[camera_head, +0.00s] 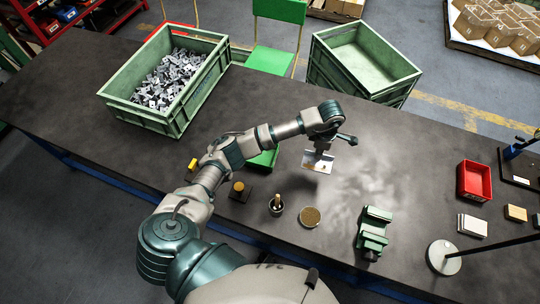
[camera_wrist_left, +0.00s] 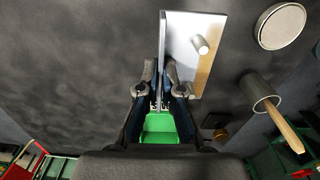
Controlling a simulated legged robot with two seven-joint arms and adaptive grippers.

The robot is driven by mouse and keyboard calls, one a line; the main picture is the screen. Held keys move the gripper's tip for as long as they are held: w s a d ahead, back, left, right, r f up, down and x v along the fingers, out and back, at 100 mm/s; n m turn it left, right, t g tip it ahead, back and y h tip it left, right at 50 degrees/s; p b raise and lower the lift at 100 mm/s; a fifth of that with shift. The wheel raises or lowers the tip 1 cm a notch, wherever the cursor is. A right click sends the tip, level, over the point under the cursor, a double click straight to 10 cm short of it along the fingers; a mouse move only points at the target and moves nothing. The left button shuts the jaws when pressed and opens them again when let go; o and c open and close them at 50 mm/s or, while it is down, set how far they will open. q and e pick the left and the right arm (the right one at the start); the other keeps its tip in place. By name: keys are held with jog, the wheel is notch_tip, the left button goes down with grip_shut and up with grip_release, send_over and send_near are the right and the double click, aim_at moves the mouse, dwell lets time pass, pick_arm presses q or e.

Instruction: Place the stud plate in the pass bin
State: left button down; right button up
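The stud plate (camera_head: 318,161) is a shiny bent metal plate. In the wrist view the stud plate (camera_wrist_left: 190,50) shows an upright flange and a short round stud on its flat face. My left gripper (camera_head: 323,150) is shut on it and holds it above the table. In the wrist view the fingertips (camera_wrist_left: 162,75) pinch the flange. A large empty green bin (camera_head: 362,60) stands at the back right. Another green bin (camera_head: 168,80) at the back left is full of grey metal parts. No label shows which is the pass bin. My right gripper is not in view.
A small green tray (camera_head: 263,160) lies partly under my left arm. A cup with a brush (camera_head: 276,206), a round disc (camera_head: 310,217), a green vise-like block (camera_head: 374,232) and a red box (camera_head: 474,181) stand on the dark table (camera_head: 420,150). Table between plate and empty bin looks clear.

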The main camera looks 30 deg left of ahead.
pick_arm(q)
jog(key=s+a+n+p, duration=0.1)
jog(key=s+a+n, duration=0.1)
jog(key=a, duration=1)
jog(key=s+a+n, duration=0.2)
jog(key=s+a, duration=0.1)
jog(key=a, duration=0.9)
jog(key=shift+n, duration=0.3)
jog(key=f, duration=0.4)
jog(key=shift+d+f, duration=0.2)
jog(key=shift+d, duration=0.15)
notch_tip(320, 180, down, 4)
jog(key=shift+a, duration=0.15)
jog(key=shift+a+f, duration=0.2)
jog(key=shift+f, duration=0.15)
jog(key=c, duration=1.8)
grip_release()
jog(key=shift+o, duration=1)
jog(key=shift+d, duration=0.2)
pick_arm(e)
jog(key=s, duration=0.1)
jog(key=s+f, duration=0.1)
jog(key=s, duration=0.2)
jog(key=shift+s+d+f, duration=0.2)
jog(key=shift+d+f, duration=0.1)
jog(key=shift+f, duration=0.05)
pick_arm(q)
jog(key=shift+r, duration=0.1)
